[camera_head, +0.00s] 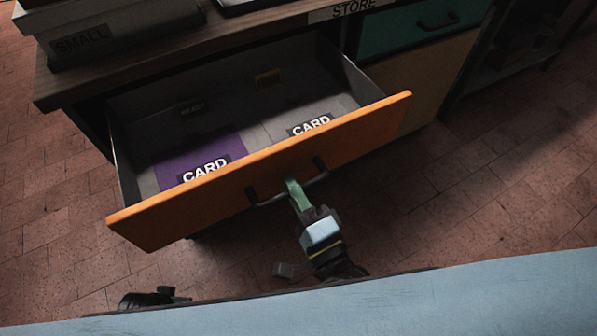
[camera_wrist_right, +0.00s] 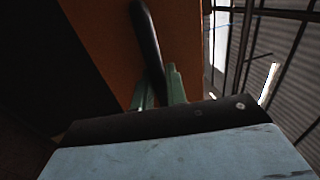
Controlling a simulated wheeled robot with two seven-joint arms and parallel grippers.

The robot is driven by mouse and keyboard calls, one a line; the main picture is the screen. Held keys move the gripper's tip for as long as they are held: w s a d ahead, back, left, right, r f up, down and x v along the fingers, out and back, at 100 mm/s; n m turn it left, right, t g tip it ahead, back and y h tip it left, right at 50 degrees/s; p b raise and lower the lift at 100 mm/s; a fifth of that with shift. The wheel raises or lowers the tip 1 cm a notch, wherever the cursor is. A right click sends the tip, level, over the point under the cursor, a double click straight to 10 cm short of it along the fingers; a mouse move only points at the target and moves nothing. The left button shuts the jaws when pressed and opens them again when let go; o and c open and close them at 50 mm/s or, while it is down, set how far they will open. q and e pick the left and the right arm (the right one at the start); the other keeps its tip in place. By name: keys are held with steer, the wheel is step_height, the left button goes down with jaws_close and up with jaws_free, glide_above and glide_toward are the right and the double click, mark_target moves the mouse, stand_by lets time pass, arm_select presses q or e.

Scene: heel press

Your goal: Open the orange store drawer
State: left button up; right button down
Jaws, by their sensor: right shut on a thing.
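The orange store drawer (camera_head: 262,170) is pulled well out of the counter in the head view. Its grey inside shows, with a purple area and two CARD labels on the floor of it. Its dark bar handle (camera_head: 318,178) is on the orange front. My right gripper (camera_head: 292,185) is shut on the handle, with its green fingers around the bar. In the right wrist view the handle (camera_wrist_right: 147,45) runs down between the green fingers (camera_wrist_right: 158,88), against the orange front. My left gripper cannot be made out in either view.
A teal drawer (camera_head: 415,28) with a dark handle is to the right, under the STORE label. A grey box (camera_head: 110,32) marked SMALL stands on the wooden counter top (camera_head: 215,45). Brick-red floor (camera_head: 500,190) is clear at the right.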

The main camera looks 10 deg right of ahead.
steer(key=shift+s, duration=0.15)
steer(key=c, duration=1.5)
jaws_free()
